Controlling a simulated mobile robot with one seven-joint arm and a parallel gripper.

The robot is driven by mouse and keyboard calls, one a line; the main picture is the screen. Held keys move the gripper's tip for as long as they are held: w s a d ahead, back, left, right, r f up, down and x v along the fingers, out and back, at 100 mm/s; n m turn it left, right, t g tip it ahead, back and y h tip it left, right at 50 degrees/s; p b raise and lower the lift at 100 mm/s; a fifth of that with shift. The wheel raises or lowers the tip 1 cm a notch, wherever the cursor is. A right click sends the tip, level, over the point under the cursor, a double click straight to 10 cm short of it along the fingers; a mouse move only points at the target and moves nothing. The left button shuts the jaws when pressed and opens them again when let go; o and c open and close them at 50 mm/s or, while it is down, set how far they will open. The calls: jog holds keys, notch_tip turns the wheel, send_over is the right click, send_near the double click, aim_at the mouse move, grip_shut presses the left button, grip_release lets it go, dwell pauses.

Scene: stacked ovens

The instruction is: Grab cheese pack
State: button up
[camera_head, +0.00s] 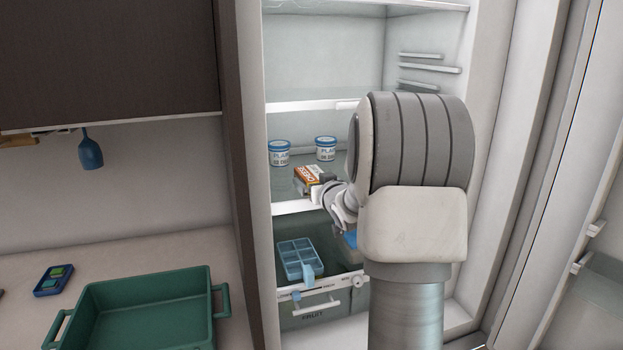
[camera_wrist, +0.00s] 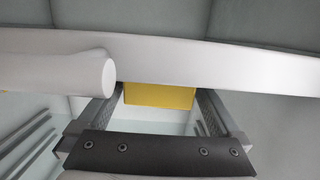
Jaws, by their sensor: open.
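The cheese pack (camera_head: 308,177), an orange box with a white and dark lettered side, lies on the fridge's middle glass shelf near its front edge. My gripper (camera_head: 326,190) is at the pack's near right side in the head view, partly hidden by my arm. In the wrist view a yellow face of the pack (camera_wrist: 160,95) shows between the two fingers of my gripper (camera_wrist: 160,105), below the white shelf edge (camera_wrist: 210,63). The fingers are apart, with the pack's face between them. Whether they touch it I cannot tell.
Two blue-and-white tubs (camera_head: 279,152) (camera_head: 326,148) stand behind the pack on the same shelf. Below are a blue ice tray (camera_head: 299,258) and a fruit drawer (camera_head: 318,310). A green crate (camera_head: 150,289) sits on the counter at left. The open fridge door (camera_head: 590,200) is at right.

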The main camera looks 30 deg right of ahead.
jog(key=shift+x, duration=1.35)
jog(key=shift+r, duration=0.1)
jog(key=shift+c, duration=0.3)
jog(key=c, duration=1.2)
jog(key=shift+c, duration=0.7)
jog(key=shift+r, duration=0.1)
